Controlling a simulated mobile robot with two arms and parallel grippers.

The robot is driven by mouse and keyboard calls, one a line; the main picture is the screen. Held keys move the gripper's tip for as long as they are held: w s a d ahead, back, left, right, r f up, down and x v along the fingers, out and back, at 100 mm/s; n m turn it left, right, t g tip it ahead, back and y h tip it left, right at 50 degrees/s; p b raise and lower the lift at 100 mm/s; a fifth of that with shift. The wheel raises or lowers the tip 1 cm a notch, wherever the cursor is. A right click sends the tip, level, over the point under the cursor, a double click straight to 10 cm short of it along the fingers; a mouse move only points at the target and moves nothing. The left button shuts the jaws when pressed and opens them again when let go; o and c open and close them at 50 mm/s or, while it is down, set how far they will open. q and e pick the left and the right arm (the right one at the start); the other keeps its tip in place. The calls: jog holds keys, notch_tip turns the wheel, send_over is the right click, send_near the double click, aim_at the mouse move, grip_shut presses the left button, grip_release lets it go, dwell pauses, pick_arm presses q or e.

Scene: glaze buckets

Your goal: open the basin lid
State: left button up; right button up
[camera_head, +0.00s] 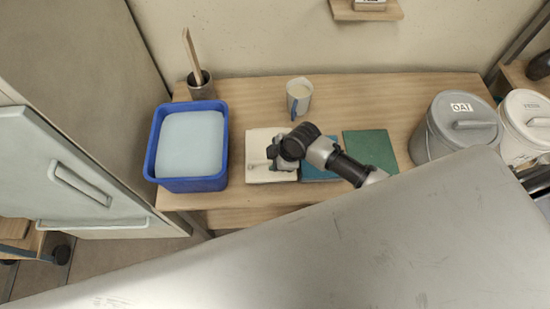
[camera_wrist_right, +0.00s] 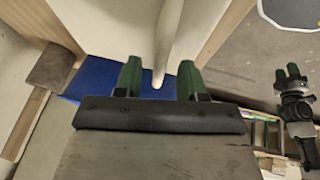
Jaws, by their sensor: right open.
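A pale blue-grey panel (camera_head: 45,150) with a raised bar handle (camera_head: 80,185) stands at the left in the head view; I cannot tell whether it is the basin lid. A blue tub (camera_head: 187,184) holding a flat pale blue surface is on the wooden table. My left gripper (camera_wrist_right: 287,76) is small at the right there.
Blue and green squares (camera_head: 371,150) lie on the table (camera_head: 240,90). A cup (camera_head: 300,90) and a dark pot (camera_head: 201,88) stand at the back. A grey lidded bucket (camera_head: 455,128) and a white one (camera_head: 525,130) are at the right. A large grey surface (camera_head: 380,250) hides the front.

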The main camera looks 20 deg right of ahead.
jog(key=shift+a+f, duration=0.15)
jog(key=shift+f, duration=0.05)
jog(key=shift+w, duration=0.1)
pick_arm(q)
jog(key=shift+a, duration=0.2)
pick_arm(e)
grip_shut()
